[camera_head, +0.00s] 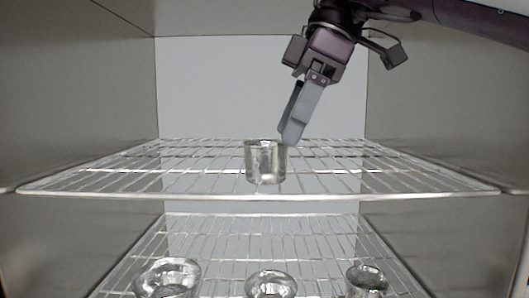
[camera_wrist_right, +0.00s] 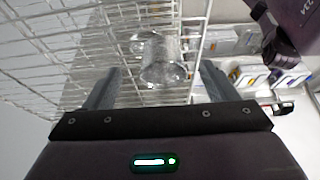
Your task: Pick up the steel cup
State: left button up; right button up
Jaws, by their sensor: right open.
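The steel cup (camera_head: 265,163) stands upright near the front edge of the upper wire rack, shiny and open at the top. It also shows in the right wrist view (camera_wrist_right: 162,62), ahead of my fingers and roughly between their lines. My right gripper (camera_head: 292,138) reaches down from the upper right, its fingertips close to the cup's right rim. In the right wrist view its two fingers (camera_wrist_right: 158,80) stand apart with nothing held. I cannot tell whether a finger touches the cup. My left gripper is not in the head view.
The upper wire rack (camera_head: 400,180) spans the cabinet between grey side walls (camera_head: 75,90). A lower wire rack (camera_head: 320,240) holds several shiny cups, such as one at the left (camera_head: 168,278). The upper rack is otherwise bare. Shelved boxes (camera_wrist_right: 250,75) show in the right wrist view.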

aim_at(265, 152)
jog(key=shift+s+a, duration=0.15)
jog(key=shift+a, duration=0.4)
jog(key=p+x, duration=0.1)
jog(key=x, duration=0.4)
jog(key=shift+a, duration=0.25)
jog(key=c, duration=1.1)
jog(key=shift+o, duration=0.2)
